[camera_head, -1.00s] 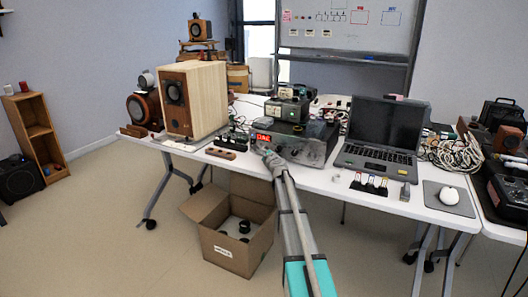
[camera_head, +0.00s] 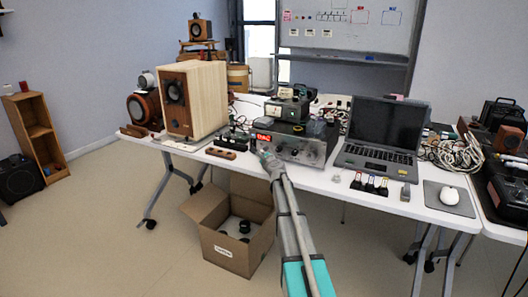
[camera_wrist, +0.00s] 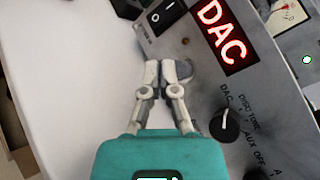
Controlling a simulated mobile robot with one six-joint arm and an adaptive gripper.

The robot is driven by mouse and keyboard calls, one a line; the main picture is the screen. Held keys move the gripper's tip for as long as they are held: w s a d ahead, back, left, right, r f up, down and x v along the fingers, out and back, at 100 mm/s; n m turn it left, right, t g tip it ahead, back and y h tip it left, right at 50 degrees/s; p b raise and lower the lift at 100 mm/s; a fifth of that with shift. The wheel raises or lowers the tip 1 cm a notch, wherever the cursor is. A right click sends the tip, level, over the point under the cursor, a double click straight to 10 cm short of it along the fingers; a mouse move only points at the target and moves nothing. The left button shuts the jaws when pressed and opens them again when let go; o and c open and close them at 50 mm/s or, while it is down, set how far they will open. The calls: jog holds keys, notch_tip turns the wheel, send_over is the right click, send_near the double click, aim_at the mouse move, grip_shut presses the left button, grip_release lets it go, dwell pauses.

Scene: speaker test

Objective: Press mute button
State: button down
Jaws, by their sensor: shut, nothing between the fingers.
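The amplifier-like unit (camera_head: 300,150) stands at the table's front edge, its silver panel facing me. In the wrist view the panel (camera_wrist: 262,90) shows a lit red "DAC" display (camera_wrist: 222,32), a black rocker switch (camera_wrist: 166,15) and a black knob (camera_wrist: 225,125) with printed labels. My gripper (camera_wrist: 168,70) is shut and empty, its fingertips at the panel just below the rocker switch. A round grey part (camera_wrist: 184,68) lies behind the fingertips and is partly hidden; no mute label is readable. The gripper (camera_head: 266,157) also shows in the head view at the panel's left end; contact is unclear.
An open laptop (camera_head: 380,140) stands right of the unit, with a mouse (camera_head: 450,195) farther right. A large wooden speaker (camera_head: 205,98) stands to the left. An open cardboard box (camera_head: 228,252) sits on the floor below. A metered device (camera_head: 288,110) rests on the unit.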

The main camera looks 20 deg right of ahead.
jog(key=shift+s+a, duration=0.75)
jog(key=shift+a, duration=0.15)
jog(key=shift+s+a, duration=0.7)
jog(key=shift+a, duration=0.2)
jog(key=shift+a, duration=0.1)
